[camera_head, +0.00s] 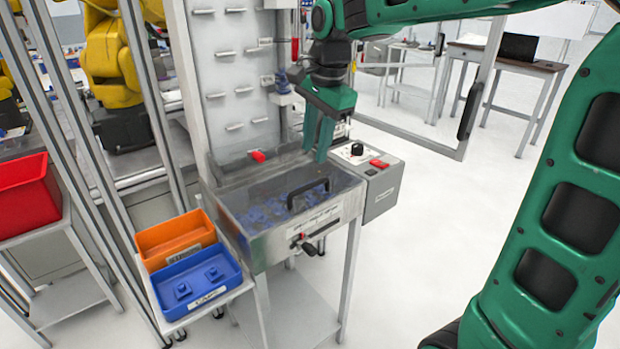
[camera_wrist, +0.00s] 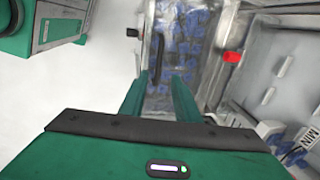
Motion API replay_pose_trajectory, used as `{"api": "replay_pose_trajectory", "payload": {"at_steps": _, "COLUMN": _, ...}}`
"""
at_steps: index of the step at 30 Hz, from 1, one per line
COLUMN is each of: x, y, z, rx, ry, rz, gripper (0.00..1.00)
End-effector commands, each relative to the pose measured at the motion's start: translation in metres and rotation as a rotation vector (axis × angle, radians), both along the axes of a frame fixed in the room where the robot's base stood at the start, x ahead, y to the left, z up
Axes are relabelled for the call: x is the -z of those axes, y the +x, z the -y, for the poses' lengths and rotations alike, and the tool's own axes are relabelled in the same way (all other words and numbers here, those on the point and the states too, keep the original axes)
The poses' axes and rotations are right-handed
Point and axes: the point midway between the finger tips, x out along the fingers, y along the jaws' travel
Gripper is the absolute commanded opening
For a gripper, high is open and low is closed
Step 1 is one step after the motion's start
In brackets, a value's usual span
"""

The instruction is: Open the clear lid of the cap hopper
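The cap hopper (camera_head: 262,245) is a grey metal box on legs, with blue caps showing inside. Its clear lid (camera_head: 262,200) lies flat over the top and looks closed. A black bar handle (camera_head: 308,190) stands on the lid; it also shows in the wrist view (camera_wrist: 158,58). My gripper (camera_head: 320,157) is above the back right part of the hopper, behind the handle in the head view. In the wrist view, my gripper (camera_wrist: 159,78) has its two green fingers apart with nothing held, and the handle lies ahead between their lines. I cannot tell the exact height above the lid.
A control box (camera_head: 380,188) with a black knob and red button adjoins the hopper's right side. A red piece (camera_head: 257,156) sits behind the lid. An orange bin (camera_head: 175,238) and blue bin (camera_head: 197,283) stand at left. A tall panel (camera_head: 230,80) rises behind.

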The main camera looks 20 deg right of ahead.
Motion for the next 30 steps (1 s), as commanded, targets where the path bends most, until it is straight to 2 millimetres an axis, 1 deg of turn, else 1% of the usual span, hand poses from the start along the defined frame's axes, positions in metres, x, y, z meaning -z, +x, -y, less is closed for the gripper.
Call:
{"api": "replay_pose_trajectory", "payload": {"at_steps": 12, "x": 0.068, "y": 0.011, "z": -0.002, "rx": 0.002, "ry": -0.001, "rz": -0.004, "gripper": 0.29}}
{"api": "replay_pose_trajectory", "payload": {"at_steps": 16, "x": 0.085, "y": 0.015, "z": -0.003, "rx": 0.002, "ry": -0.001, "rz": -0.004, "gripper": 0.29}}
{"api": "replay_pose_trajectory", "payload": {"at_steps": 22, "x": 0.098, "y": 0.017, "z": -0.003, "rx": 0.002, "ry": -0.001, "rz": -0.002, "gripper": 0.29}}
{"api": "replay_pose_trajectory", "payload": {"at_steps": 30, "x": 0.1, "y": 0.018, "z": -0.003, "rx": 0.002, "ry": -0.001, "rz": -0.001, "gripper": 0.29}}
